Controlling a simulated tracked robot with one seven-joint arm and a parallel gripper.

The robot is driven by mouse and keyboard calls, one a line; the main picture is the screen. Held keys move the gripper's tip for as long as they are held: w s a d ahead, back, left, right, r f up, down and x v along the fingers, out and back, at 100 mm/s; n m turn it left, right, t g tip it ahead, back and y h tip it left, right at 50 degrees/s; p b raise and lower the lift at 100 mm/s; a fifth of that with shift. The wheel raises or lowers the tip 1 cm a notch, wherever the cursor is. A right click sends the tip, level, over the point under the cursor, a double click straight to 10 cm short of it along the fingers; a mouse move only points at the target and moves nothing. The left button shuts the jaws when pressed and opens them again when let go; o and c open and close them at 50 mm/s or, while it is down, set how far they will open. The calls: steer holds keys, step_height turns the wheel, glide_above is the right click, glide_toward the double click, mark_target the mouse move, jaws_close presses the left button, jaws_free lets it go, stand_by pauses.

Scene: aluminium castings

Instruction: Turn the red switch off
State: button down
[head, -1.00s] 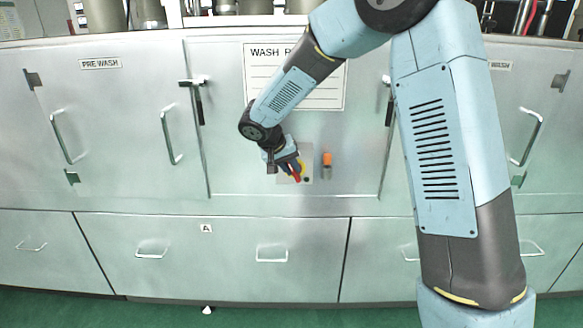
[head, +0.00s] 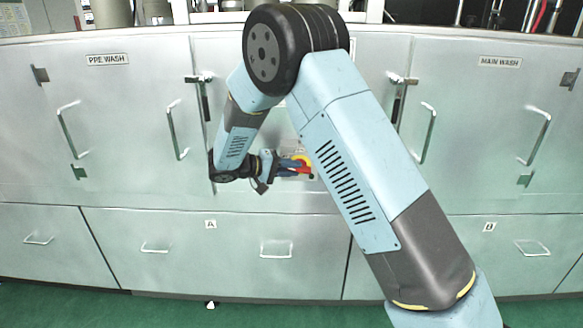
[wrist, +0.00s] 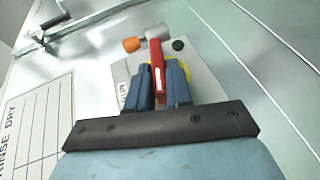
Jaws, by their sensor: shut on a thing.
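The red switch (wrist: 157,66) is a flat red handle in front of a yellow disc (wrist: 182,70) on a pale plate. In the wrist view my gripper (wrist: 161,78) has its two blue fingers on either side of the handle, shut on it, with the handle's end showing beyond the fingertips. In the head view my gripper (head: 292,168) reaches the panel from the left, and the red switch (head: 305,171) shows nearly level at its tips. The fingers cover part of the yellow disc and plate.
In the wrist view an orange knob (wrist: 132,44) and a dark green button (wrist: 178,44) sit close to the switch. A latch bar (wrist: 45,38) and a printed sign (wrist: 35,125) are to the left. In the head view door handles (head: 171,132) stick out from the cabinet front.

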steer(key=shift+a+f+n+t+h, duration=0.1)
steer(key=shift+f+n+t+h, duration=0.15)
steer(key=shift+h, duration=0.35)
steer(key=shift+f+n+t+h, duration=0.15)
steer(key=shift+n+t+h, duration=0.15)
steer(key=shift+h, duration=0.3)
steer(key=shift+f, duration=0.1)
steer(key=c, duration=1.1)
jaws_free()
steer(key=v, duration=1.3)
steer(key=shift+a+f, duration=0.2)
steer(key=shift+a, duration=0.2)
steer(key=shift+d, duration=0.1)
